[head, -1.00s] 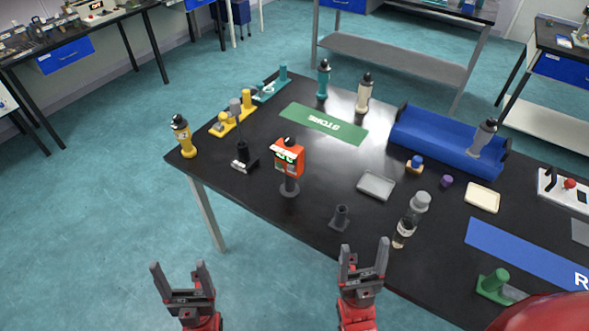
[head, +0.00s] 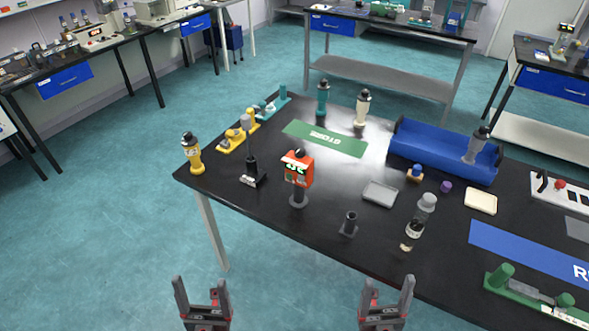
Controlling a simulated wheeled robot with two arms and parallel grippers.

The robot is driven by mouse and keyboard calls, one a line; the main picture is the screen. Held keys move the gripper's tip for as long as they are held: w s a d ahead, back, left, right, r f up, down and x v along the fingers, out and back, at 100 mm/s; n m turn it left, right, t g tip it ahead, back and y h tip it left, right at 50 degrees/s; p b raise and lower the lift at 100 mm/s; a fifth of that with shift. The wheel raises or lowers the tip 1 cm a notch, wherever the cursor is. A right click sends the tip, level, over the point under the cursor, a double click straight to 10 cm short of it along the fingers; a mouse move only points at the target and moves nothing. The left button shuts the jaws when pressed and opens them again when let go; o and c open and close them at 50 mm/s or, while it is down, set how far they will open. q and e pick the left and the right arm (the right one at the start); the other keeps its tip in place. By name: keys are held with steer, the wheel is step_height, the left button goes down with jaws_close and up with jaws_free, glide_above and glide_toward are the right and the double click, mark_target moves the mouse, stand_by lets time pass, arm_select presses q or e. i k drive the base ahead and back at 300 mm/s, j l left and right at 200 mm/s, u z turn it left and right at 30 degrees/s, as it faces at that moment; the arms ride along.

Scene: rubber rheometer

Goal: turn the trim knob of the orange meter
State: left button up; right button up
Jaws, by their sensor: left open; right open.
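The orange meter (head: 298,170) stands upright on a dark post with a round base, near the front edge of the black table. A small black knob (head: 299,152) shows on its top, and its front has a lit green display. My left gripper (head: 203,291) is open and empty, in front of the table and below and left of the meter. My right gripper (head: 387,294) is open and empty, in front of the table edge, below and right of the meter. Neither gripper touches anything.
Close to the meter are a black stand (head: 253,172), a small dark holder (head: 348,224), a clear bottle (head: 418,222) and a grey tray (head: 380,193). A yellow bottle (head: 193,154) stands at the left corner. A blue rack (head: 443,152) is behind right. The table's front edge lies between grippers and meter.

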mark_target(299, 152)
steer(key=i+j+z, duration=0.2)
steer(key=j+z, duration=0.15)
steer(key=j, duration=0.25)
steer(key=i+j+z, duration=0.1)
steer(key=j+z, duration=0.2)
steer(key=j, duration=0.3)
steer(key=j+z, duration=0.35)
steer(key=j, duration=0.35)
steer(key=i, duration=0.05)
